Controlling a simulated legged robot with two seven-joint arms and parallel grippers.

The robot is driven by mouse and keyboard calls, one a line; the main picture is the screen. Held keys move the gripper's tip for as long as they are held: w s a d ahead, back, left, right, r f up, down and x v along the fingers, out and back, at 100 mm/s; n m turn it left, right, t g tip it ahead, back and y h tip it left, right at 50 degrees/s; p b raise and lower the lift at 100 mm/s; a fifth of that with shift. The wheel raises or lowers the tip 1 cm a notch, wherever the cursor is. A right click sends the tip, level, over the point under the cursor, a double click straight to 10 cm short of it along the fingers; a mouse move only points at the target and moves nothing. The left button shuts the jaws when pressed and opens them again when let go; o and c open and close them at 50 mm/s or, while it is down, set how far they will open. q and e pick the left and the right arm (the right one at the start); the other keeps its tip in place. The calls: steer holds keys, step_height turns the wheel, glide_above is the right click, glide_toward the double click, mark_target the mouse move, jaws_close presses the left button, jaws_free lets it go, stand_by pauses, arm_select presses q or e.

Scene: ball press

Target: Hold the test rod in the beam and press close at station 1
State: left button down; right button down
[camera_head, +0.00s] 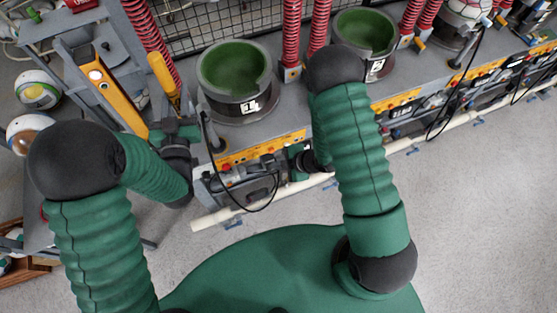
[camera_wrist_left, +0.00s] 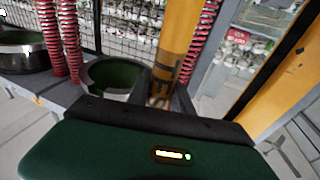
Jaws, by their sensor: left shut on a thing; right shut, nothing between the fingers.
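The yellow test rod (camera_head: 161,72) stands tilted in my left gripper (camera_head: 174,118), which is shut on its lower end beside the station's left edge. The wrist view shows the yellow rod (camera_wrist_left: 182,45) with black lettering between the fingers of the left gripper (camera_wrist_left: 168,98).
A yellow post (camera_head: 115,92) on a grey frame stands left of the rod. A second green mould (camera_head: 364,34) stands farther right. Red coiled springs (camera_head: 291,35) rise between the moulds. A pale pipe (camera_head: 410,144) runs along the bench's lower front. The right floor is clear.

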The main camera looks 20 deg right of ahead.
arm_select(q)
steer(key=s, duration=0.4)
steer(key=shift+s+b, duration=0.25)
steer(key=shift+b, duration=0.15)
steer(key=p, duration=0.7)
glide_toward(179, 101)
steer(key=w+d+r, duration=0.1)
steer(key=w+d, duration=0.1)
steer(key=shift+s+d+f+b, duration=0.1)
steer(key=shift+s+d+b, duration=0.05)
steer(key=shift+s+b, duration=0.15)
steer(key=shift+f, duration=0.15)
